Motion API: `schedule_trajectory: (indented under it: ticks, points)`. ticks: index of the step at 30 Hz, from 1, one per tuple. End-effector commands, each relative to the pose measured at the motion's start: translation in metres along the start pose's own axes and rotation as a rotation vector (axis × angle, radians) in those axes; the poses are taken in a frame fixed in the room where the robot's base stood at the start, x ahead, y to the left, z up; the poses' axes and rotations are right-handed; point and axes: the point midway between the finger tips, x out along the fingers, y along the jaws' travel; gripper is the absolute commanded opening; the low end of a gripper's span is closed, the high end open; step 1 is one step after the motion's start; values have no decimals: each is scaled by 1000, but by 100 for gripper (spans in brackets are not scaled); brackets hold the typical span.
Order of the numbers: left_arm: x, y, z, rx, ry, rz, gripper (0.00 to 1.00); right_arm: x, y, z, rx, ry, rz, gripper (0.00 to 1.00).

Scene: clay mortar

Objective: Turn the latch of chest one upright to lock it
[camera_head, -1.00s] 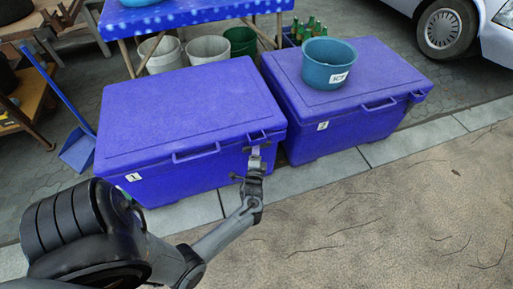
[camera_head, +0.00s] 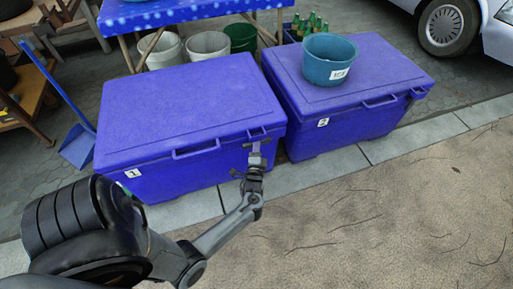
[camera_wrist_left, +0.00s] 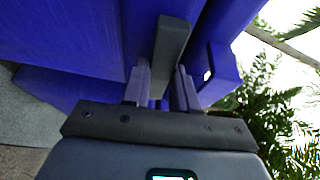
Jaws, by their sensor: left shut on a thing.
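Chest one (camera_head: 190,105) is a blue lidded cooler box with a label "1" on its front, closed, at the left in the head view. Its latch (camera_head: 256,147) is at the right end of the front, just below the lid edge. My left gripper (camera_head: 255,163) is at this latch, reaching up from below. In the left wrist view the fingers (camera_wrist_left: 162,88) are shut around the grey latch bar (camera_wrist_left: 173,45), which stretches away from the gripper toward the top. The gripper hides part of the latch in the head view. My right gripper is not in view.
Chest two (camera_head: 350,115), also blue, stands close to the right with a teal tub (camera_head: 329,60) on its lid. A table with a blue cloth (camera_head: 190,13) and several buckets stand behind. A blue dustpan (camera_head: 77,146) is at the left. The ground in front is open.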

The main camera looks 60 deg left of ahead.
Motion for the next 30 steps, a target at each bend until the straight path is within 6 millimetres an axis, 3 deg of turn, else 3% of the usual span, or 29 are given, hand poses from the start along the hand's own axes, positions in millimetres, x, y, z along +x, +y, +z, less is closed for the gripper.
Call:
schedule_trajectory:
  ticks: [11,30]
  points:
    - [0,5,0,-187,0,-73,0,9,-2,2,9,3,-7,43]
    - [1,7,-3,-748,-3,-303,0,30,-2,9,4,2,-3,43]
